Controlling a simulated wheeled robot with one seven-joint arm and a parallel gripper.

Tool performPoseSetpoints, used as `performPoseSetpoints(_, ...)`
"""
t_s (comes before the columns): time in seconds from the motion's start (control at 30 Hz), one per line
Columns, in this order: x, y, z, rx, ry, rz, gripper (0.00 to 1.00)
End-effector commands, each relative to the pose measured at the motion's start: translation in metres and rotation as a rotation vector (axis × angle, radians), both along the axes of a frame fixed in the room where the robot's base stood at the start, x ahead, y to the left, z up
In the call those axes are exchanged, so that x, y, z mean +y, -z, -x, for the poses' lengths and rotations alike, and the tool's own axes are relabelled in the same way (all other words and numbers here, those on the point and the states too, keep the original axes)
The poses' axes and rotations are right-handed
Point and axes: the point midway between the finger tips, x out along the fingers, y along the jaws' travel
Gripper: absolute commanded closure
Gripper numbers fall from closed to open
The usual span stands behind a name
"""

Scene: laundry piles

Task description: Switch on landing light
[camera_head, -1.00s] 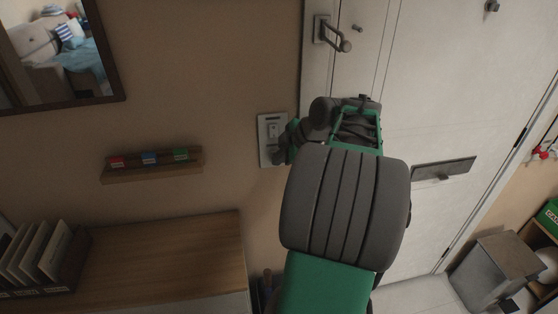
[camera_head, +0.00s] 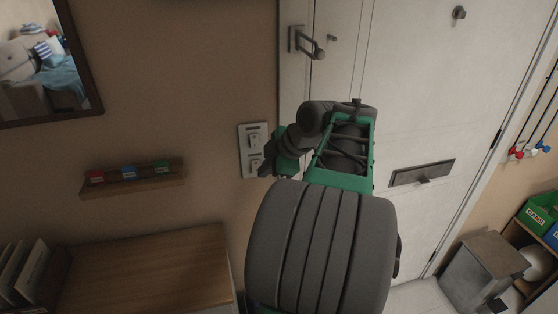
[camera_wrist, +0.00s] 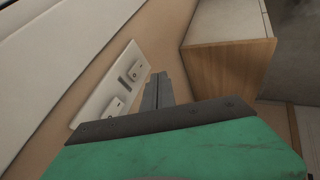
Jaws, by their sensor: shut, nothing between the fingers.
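A pale switch plate (camera_head: 244,150) is on the brown wall left of the white door. It carries an upper switch (camera_head: 254,140) and a lower switch (camera_head: 255,166). The wrist view shows the same plate (camera_wrist: 123,82) with two rockers and a small dark label between them. The label is too small to read. My gripper (camera_head: 267,169) is at the plate's lower right, close to the lower switch. In the wrist view its fingers (camera_wrist: 160,78) are together and empty, just beside the plate. I cannot tell whether they touch it.
The white door (camera_head: 410,110) has a lever handle (camera_head: 312,45) and a letter slot (camera_head: 422,173). A small wooden shelf (camera_head: 135,184) with coloured tags hangs at left. A wooden cabinet (camera_head: 150,265) stands below it, and a mirror (camera_head: 88,60) hangs upper left.

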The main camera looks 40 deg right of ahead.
Motion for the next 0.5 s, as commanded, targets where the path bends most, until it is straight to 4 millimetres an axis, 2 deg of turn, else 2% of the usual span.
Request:
performPoseSetpoints(0.03, -0.006, -0.012, 0.008, -0.004, 0.007, 0.009, 1.00)
performPoseSetpoints(0.1, -0.005, -0.027, 0.016, -0.003, 0.002, 0.008, 1.00)
performPoseSetpoints(0.3, -0.004, -0.063, 0.037, -0.002, -0.011, 0.006, 1.00)
performPoseSetpoints(0.5, -0.005, -0.074, 0.047, 0.001, -0.009, 0.003, 1.00)
